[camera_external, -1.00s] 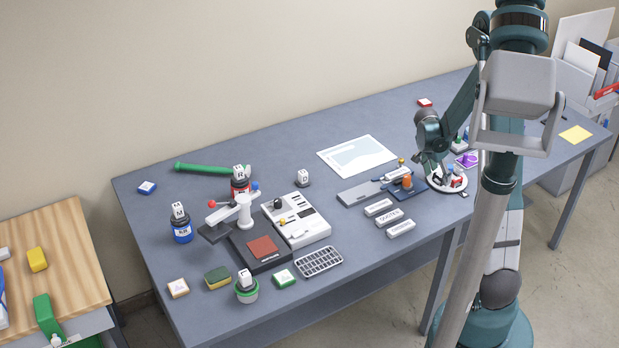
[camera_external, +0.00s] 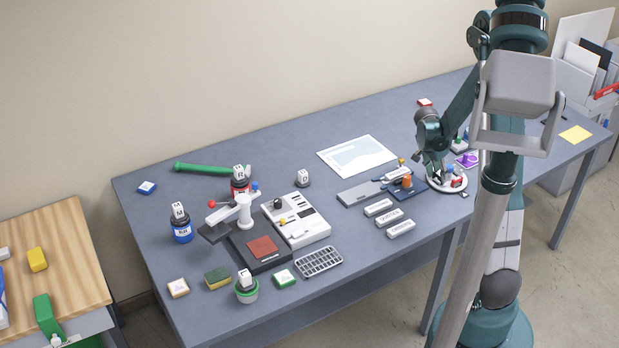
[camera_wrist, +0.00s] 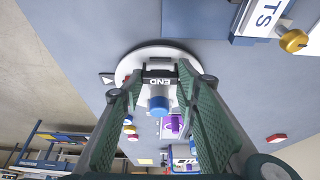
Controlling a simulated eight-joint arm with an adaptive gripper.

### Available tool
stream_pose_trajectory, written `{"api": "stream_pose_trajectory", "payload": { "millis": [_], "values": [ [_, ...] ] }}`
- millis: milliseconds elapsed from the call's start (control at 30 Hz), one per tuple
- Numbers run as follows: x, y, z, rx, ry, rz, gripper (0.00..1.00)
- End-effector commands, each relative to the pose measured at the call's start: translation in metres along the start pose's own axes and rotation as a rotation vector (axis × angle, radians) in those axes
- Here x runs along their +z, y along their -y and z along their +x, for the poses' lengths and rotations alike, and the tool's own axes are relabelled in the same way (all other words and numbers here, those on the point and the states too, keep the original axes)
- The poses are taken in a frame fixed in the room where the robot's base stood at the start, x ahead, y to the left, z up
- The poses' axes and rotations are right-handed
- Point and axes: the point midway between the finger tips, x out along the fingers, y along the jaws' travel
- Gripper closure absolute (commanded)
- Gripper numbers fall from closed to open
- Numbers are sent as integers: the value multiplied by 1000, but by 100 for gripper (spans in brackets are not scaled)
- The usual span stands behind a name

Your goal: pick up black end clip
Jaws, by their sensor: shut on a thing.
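The black end clip (camera_wrist: 159,76) carries a white label reading "END". In the wrist view it sits between the fingertips of my gripper (camera_wrist: 160,83), which is shut on it. A blue-capped piece (camera_wrist: 159,101) shows just below the clip. A round white tray (camera_wrist: 135,59) lies behind the clip; I cannot tell whether the clip is touching it. In the external view my gripper (camera_external: 436,172) is low over the round white tray (camera_external: 444,190), and the clip is too small to make out there.
A small red piece (camera_external: 456,181) stands on the tray's right side. A blue holder with an orange knob (camera_external: 407,183) and white label blocks (camera_external: 390,217) are to the left. Blue-grey table (camera_external: 345,235) is free in front.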

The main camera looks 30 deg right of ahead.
Motion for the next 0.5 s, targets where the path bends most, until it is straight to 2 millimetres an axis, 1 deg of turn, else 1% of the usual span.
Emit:
{"api": "stream_pose_trajectory", "payload": {
  "millis": [267, 500],
  "values": [
    [-9, 0, -23, 0, 0, 0, 75],
    [-21, 0, -52, 0, 0, 0, 75]
  ]
}}
